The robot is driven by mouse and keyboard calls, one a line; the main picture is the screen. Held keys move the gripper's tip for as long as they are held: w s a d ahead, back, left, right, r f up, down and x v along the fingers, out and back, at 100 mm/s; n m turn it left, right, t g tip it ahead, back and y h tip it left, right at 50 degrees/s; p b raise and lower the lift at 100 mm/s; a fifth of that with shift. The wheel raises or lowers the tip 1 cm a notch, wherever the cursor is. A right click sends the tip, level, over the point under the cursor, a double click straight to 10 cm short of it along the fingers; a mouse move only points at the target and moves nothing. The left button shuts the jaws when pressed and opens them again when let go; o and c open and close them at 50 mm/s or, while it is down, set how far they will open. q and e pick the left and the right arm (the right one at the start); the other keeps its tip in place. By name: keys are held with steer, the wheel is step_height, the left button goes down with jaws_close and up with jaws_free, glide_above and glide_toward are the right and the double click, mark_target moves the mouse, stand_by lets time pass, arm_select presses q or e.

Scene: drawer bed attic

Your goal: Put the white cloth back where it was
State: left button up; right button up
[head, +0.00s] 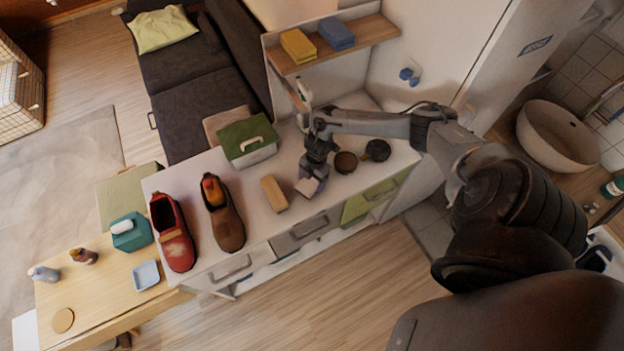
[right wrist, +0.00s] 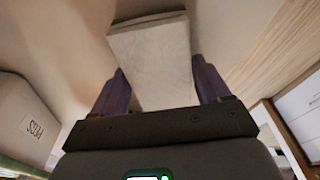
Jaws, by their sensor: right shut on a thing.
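My right gripper (head: 313,174) points down over the white cabinet top, near its front edge. It is shut on the white cloth (head: 308,187), a small pale folded block. In the right wrist view the white cloth (right wrist: 153,62) sits between the two fingers of my right gripper (right wrist: 160,90). I cannot tell if the cloth touches the cabinet top. My left gripper is not in view.
On the cabinet top (head: 180,181) stand a red shoe (head: 173,232), a brown shoe (head: 224,213), a tan brush-like block (head: 273,194), a green-lidded box (head: 248,140) and two small round tins (head: 345,162), (head: 377,150). Blue hooks (head: 409,76) are on the wall.

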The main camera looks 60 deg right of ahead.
steer(key=shift+f, duration=0.1)
steer(key=o, duration=0.9)
